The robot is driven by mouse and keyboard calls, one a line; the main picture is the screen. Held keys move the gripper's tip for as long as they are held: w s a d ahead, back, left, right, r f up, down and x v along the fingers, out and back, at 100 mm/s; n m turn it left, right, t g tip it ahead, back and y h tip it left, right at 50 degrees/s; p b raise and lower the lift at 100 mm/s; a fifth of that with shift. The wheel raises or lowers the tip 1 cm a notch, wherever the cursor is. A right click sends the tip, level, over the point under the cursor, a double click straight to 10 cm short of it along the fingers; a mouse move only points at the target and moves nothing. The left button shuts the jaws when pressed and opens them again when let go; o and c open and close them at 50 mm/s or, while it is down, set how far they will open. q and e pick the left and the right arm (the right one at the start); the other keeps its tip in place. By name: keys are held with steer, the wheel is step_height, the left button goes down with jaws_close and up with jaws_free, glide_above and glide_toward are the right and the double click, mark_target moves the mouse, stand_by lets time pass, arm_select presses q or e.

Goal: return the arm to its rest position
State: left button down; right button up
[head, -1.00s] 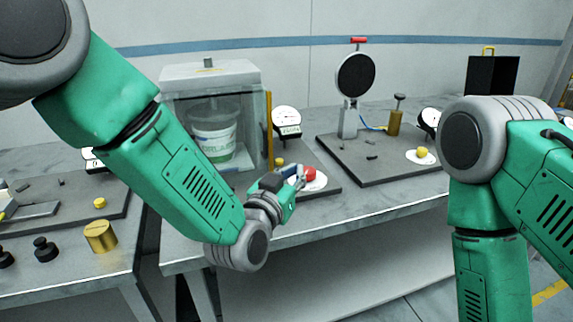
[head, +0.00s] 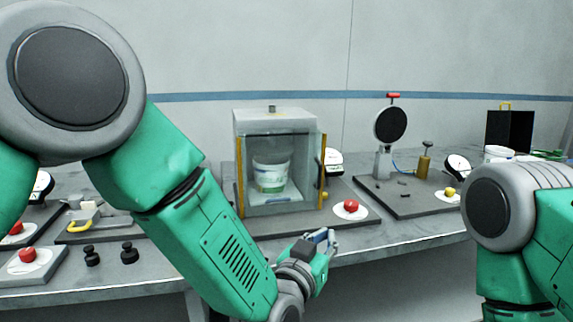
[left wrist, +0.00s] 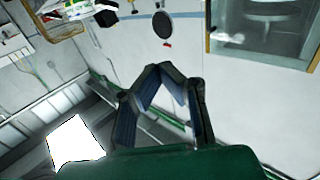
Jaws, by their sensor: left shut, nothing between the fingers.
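My left gripper (head: 325,240) is in the head view, low in the middle, in front of the bench's front edge. It is shut and empty. In the left wrist view its fingers (left wrist: 160,75) meet at the tips with nothing between them. The forearm of my left arm (head: 215,240) crosses the left half of the head view. My right arm (head: 510,225) shows at the right edge, bent downward; its gripper is out of the picture.
The grey bench (head: 400,232) runs across behind my left gripper. On it stand a glass-fronted case (head: 275,122) with a white bucket (head: 270,175) inside, a red knob (head: 351,205), a round black disc on a stand (head: 391,125) and black weights (head: 129,253) at left.

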arm_select(q)
step_height(320, 180, down, 8)
steer(key=s+a+g+y, duration=0.1)
steer(key=s+g+y, duration=0.1)
steer(key=s+a+f+n+g+y, duration=0.1)
steer(key=s+a+f+g, duration=0.2)
steer(key=s+a+f, duration=0.35)
steer(key=s+a+f+n+g+y, duration=0.1)
steer(key=s+a+f+g+y, duration=0.15)
steer(key=a+f, duration=0.7)
steer(key=s+a+f+n+g+y, duration=0.1)
steer(key=s+a+f+g, duration=0.1)
steer(key=s+a, duration=0.3)
steer(key=s+a+f+n+g+y+b, duration=0.1)
steer(key=s+a+f+g, duration=0.2)
steer(key=s, duration=0.8)
steer(key=s+a+f+n+g+y, duration=0.1)
steer(key=s+a+f, duration=0.3)
steer(key=s+a, duration=0.4)
steer(key=shift+s+g, duration=0.25)
steer(key=shift+g, duration=0.6)
arm_select(e)
steer(key=shift+s+d+f, duration=0.1)
steer(key=shift+d+f, duration=0.8)
steer(key=shift+d, duration=0.2)
